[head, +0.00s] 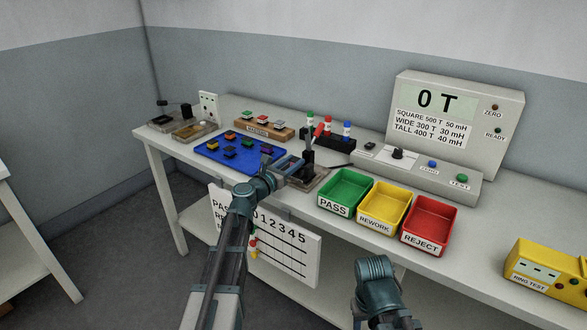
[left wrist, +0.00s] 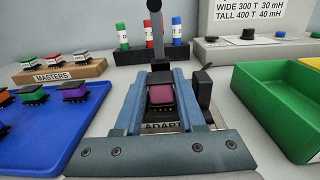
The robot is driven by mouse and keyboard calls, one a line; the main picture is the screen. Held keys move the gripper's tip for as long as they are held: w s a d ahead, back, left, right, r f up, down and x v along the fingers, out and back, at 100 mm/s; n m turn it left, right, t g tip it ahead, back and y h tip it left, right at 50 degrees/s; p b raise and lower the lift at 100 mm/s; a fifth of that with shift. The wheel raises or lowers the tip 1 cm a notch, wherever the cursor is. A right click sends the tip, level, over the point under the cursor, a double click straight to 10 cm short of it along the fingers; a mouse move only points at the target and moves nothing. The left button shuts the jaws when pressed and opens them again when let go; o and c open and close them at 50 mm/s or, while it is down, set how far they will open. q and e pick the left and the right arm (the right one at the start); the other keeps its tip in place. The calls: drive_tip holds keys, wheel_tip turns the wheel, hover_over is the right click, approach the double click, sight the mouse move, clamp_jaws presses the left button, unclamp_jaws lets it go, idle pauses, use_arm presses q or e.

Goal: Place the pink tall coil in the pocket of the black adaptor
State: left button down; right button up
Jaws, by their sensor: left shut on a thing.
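My left gripper (head: 291,164) reaches over the table to the black adaptor. In the left wrist view, its blue fingers (left wrist: 161,92) are shut on the pink tall coil (left wrist: 161,94), which is upright with its pins downward. The coil is over or at the adaptor; I cannot tell whether the pins are in its pocket. My right gripper is not visible; only part of that arm shows.
A blue tray (head: 208,147) with several coloured coils lies left of the adaptor. A MASTERS rack (head: 263,130) and a black stand with bottles (head: 330,138) are behind. Green PASS (head: 335,209), yellow REWORK (head: 376,221) and red REJECT (head: 424,239) bins stand to the right.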

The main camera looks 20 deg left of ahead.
use_arm(q)
drive_tip(key=shift+r, duration=0.1)
drive_tip(key=c, duration=0.9)
unclamp_jaws()
drive_tip(key=shift+f, duration=0.2)
drive_tip(key=shift+c, duration=0.2)
drive_tip(key=o, duration=0.4)
drive_tip(key=shift+o, duration=0.2)
drive_tip(key=shift+r, duration=0.2)
drive_tip(key=v, duration=1.2)
drive_tip(key=shift+s, duration=0.1)
